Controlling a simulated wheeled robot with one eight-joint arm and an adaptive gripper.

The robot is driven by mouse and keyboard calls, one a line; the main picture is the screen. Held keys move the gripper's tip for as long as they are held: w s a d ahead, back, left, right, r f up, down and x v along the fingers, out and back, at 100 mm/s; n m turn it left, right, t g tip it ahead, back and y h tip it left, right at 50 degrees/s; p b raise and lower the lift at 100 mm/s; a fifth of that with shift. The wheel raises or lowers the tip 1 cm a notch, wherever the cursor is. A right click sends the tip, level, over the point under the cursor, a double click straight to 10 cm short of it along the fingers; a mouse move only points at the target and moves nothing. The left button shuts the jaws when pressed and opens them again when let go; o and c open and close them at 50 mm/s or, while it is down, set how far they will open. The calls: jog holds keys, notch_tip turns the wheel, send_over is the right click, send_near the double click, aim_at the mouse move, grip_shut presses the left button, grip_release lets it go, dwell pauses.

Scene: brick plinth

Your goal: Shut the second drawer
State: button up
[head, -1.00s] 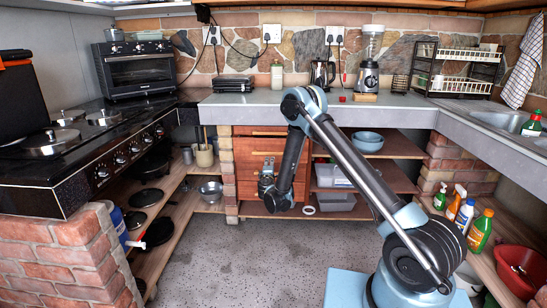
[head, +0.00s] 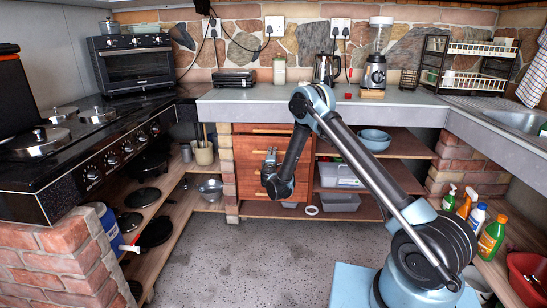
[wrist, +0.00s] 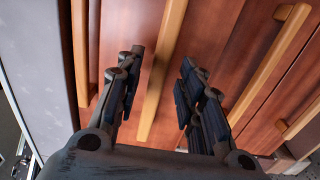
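A wooden drawer stack (head: 248,190) stands under the counter in the head view, with bar handles on its fronts. My gripper (head: 268,165) is in front of the stack and hides part of it. In the wrist view the picture is turned on its side and several handles run roughly upright. My gripper (wrist: 160,66) is open, with one finger on each side of the second drawer's handle (wrist: 154,90). Whether the fingers touch it I cannot tell. The top drawer's handle (wrist: 80,50) is to the left, and a lower handle (wrist: 268,62) to the right. How far the second drawer stands out is unclear.
A brick pillar (head: 226,175) borders the drawers on the left. Open shelves (head: 395,180) with tubs are on the right. The grey counter (head: 300,106) runs above. A black stove (head: 60,175) is at the left. The speckled floor (head: 250,265) in front is clear.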

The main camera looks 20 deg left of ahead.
grip_shut()
jog(key=shift+x, duration=2.65)
grip_release()
jog(key=shift+f, duration=0.1)
jog(key=shift+s, duration=0.1)
jog(key=v, duration=1.1)
jog(key=shift+s+d, duration=0.15)
jog(key=shift+s, duration=0.2)
